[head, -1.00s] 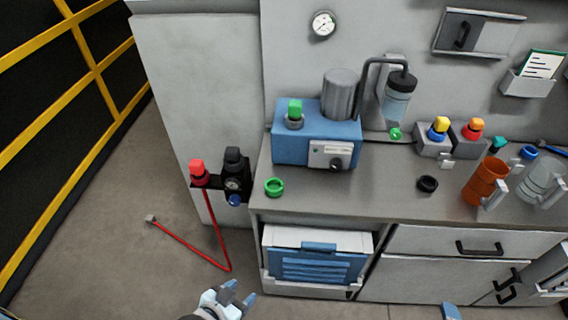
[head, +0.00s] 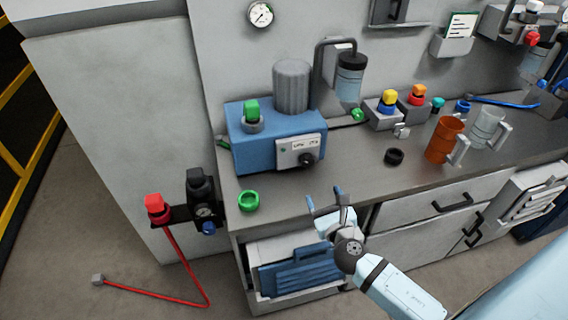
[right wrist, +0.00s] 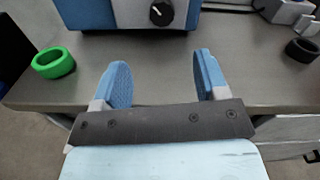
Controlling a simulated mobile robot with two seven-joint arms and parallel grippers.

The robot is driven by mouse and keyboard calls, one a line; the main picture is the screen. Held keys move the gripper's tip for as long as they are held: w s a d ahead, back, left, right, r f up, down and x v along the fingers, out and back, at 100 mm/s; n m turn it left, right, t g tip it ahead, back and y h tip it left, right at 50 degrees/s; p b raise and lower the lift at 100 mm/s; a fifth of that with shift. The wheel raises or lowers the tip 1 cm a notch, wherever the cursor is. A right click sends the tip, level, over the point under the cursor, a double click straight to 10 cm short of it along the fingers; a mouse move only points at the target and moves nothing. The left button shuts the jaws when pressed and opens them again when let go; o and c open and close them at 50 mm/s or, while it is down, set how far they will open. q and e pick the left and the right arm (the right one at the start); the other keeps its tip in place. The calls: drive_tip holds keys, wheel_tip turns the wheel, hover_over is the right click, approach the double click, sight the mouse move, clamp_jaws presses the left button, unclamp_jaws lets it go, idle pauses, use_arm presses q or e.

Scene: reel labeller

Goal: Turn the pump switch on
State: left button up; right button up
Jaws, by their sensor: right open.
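The blue pump unit (head: 262,152) stands on the left end of the grey counter, with a grey cylinder and a green-capped fitting on top. Its front plate (head: 300,148) carries a black rotary switch (head: 306,159), which also shows at the top of the right wrist view (right wrist: 161,12). My right gripper (head: 325,199) is open and empty, in front of the counter edge and short of the pump. In the right wrist view its two blue fingers (right wrist: 160,80) are apart, with bare counter between and beyond them. My left gripper is not in view.
A green ring (head: 249,201) lies left on the counter, a black ring (head: 394,157) to the right. An orange jug (head: 445,140) stands farther right. A red-capped fitting (head: 157,208) with a red hose is at the counter's left side.

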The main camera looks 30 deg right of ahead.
sight(308, 163)
drive_tip(key=p+x, duration=0.1)
drive_tip(key=x, duration=1.2)
drive_tip(key=shift+w+d+r, duration=0.1)
drive_tip(key=shift+w, duration=0.05)
drive_tip(key=shift+c, duration=0.4)
drive_tip(key=c, duration=0.8)
drive_tip(key=shift+c, duration=0.2)
